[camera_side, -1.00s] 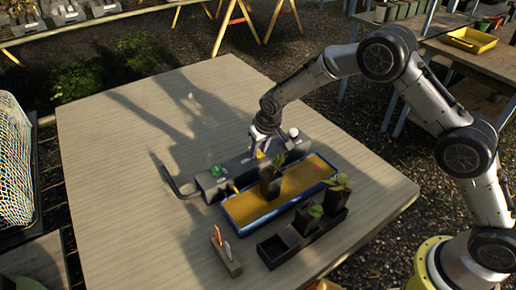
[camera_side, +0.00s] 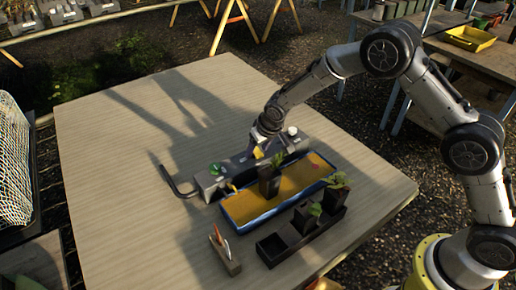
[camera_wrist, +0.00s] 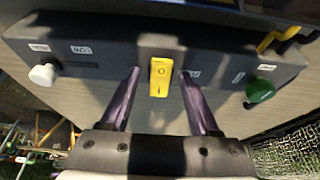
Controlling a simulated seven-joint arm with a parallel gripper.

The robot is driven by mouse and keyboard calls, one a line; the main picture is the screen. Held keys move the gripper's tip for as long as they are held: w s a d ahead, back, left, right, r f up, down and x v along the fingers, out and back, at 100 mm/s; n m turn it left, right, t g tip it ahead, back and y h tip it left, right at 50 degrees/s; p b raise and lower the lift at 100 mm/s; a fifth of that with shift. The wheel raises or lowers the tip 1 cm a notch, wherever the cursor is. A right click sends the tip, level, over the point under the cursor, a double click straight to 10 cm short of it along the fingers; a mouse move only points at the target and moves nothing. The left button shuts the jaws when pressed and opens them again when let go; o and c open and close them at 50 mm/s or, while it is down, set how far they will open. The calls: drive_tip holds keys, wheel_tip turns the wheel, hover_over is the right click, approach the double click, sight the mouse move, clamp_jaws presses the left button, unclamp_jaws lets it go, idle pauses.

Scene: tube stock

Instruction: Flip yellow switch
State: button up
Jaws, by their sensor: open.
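The yellow rocker switch (camera_wrist: 159,77), marked with a circle and a line, sits on the grey control box (camera_wrist: 105,53) in the wrist view. My gripper (camera_wrist: 158,74) is open, with one purple finger on either side of the switch. I cannot tell whether the fingers touch it. In the side view my gripper (camera_side: 258,146) is down at the control box (camera_side: 207,184), where a bit of yellow shows beside it. The switch's position is hard to tell.
A white knob (camera_wrist: 43,75) and a green knob (camera_wrist: 260,90) flank the switch. A blue-rimmed tray (camera_side: 237,222) with a potted plant (camera_side: 269,181) lies in front of the box. A black pot holder (camera_side: 271,252) and a small block with tools (camera_side: 229,262) stand nearer. The table's left is clear.

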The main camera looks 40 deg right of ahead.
drive_tip(key=shift+r, duration=0.1)
drive_tip(key=v, duration=1.3)
drive_tip(key=shift+s+r, duration=0.15)
drive_tip(key=shift+r, duration=0.15)
